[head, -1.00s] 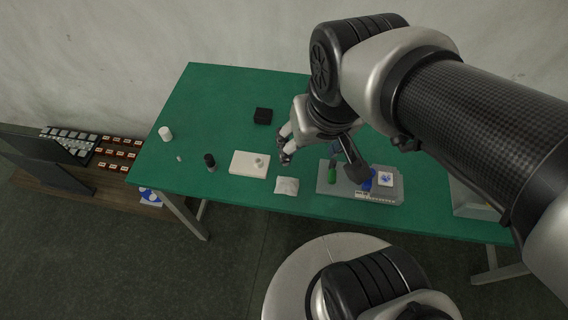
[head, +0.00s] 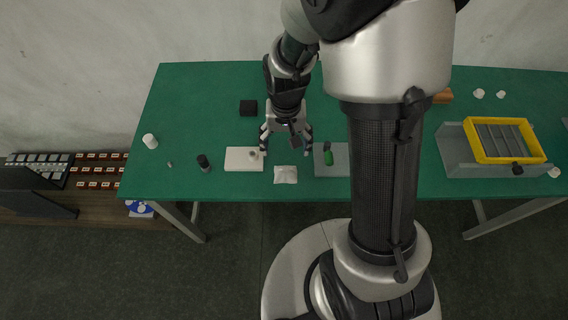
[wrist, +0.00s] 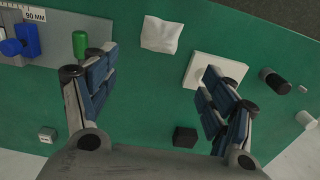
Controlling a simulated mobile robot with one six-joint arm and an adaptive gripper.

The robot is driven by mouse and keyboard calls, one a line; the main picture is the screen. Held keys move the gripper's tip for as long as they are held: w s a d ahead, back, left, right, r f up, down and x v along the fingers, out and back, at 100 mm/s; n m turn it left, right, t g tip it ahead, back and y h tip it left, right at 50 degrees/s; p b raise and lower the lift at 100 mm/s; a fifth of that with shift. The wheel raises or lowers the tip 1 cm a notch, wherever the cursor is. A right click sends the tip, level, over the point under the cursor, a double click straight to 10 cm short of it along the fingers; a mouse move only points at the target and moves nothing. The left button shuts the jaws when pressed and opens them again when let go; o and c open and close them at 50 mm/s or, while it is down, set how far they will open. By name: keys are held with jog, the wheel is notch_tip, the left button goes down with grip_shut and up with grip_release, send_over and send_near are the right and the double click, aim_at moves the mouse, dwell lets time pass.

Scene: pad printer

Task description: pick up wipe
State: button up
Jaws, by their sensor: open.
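The wipe (head: 286,174) is a small white crumpled cloth lying flat near the front edge of the green table (head: 215,100). In the wrist view the wipe (wrist: 161,35) lies at the top centre, ahead of and between the two fingers. My gripper (head: 286,148) is open and empty, its fingers spread apart, above the table just behind the wipe. It also shows in the wrist view (wrist: 160,92), with no contact with the wipe.
A white block (head: 244,159) lies just left of the wipe. The grey printer base with a green cylinder (head: 328,157) stands to the right, partly hidden by my arm. A black cube (head: 248,107) sits behind. A yellow-framed bin (head: 504,141) stands far right.

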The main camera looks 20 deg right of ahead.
aim_at(286, 169)
notch_tip(286, 169, down, 8)
jog(key=b, duration=0.2)
jog(key=shift+b, duration=0.3)
jog(key=f+b, duration=0.1)
jog(key=f, duration=0.2)
jog(key=f+b, duration=0.1)
jog(key=f, duration=0.1)
jog(key=shift+s+f+b, duration=0.15)
jog(key=shift+s+b, duration=0.15)
jog(key=shift+b, duration=0.05)
jog(key=shift+c, duration=0.6)
jog(key=c, duration=0.8)
jog(key=shift+r, duration=0.25)
jog(key=shift+c, duration=0.2)
notch_tip(286, 169, up, 20)
jog(key=p, duration=0.7)
jog(key=shift+f, duration=0.15)
